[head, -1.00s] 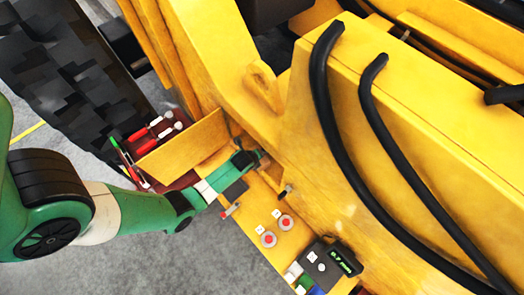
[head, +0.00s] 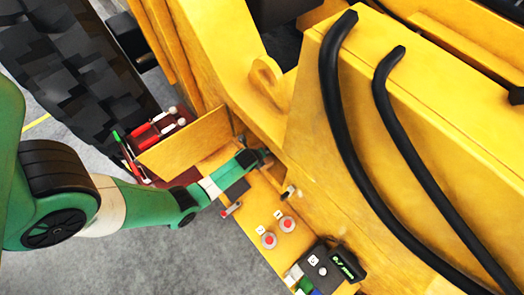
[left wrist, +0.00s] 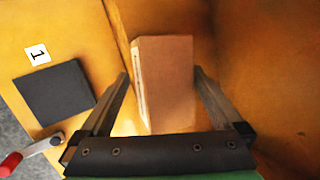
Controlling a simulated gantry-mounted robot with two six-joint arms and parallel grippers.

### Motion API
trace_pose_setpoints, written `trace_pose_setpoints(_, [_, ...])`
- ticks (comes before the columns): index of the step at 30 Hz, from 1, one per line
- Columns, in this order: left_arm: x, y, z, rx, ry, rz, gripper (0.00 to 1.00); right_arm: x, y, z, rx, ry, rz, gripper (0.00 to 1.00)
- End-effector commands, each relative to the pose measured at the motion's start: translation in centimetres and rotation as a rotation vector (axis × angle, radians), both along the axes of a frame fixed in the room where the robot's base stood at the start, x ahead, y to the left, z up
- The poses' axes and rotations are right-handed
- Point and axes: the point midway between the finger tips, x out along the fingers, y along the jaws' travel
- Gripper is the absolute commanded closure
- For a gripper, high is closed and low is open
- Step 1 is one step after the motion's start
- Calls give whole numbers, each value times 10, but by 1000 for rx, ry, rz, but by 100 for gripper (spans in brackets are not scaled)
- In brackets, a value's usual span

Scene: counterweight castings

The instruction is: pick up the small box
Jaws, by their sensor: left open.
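The small box (left wrist: 165,85) is brown and stands in a yellow recess in the left wrist view. My left gripper (left wrist: 160,82) is open, with one finger on each side of the box. Whether the fingers touch it I cannot tell. In the head view my left gripper (head: 264,157) reaches down at the yellow machine's ledge, and the box is hidden there. My right gripper is not in view.
A dark square plate (left wrist: 54,92), a label marked 1 (left wrist: 38,54) and a red-handled crank (left wrist: 12,163) lie beside the recess. In the head view, red buttons (head: 268,240), a display unit (head: 345,265), a yellow upright panel (head: 185,145) and black hoses (head: 340,100) surround the ledge.

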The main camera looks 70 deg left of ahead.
Motion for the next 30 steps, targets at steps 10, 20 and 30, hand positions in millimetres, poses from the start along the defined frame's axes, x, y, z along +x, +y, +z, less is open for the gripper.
trace_pose_setpoints(10, [0,0,0,0,1,0,47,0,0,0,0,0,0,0])
trace_pose_setpoints(20, [-1,0,-1,-1,2,1,100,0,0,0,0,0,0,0])
trace_pose_setpoints(30, [0,0,3,0,1,0,100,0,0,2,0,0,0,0])
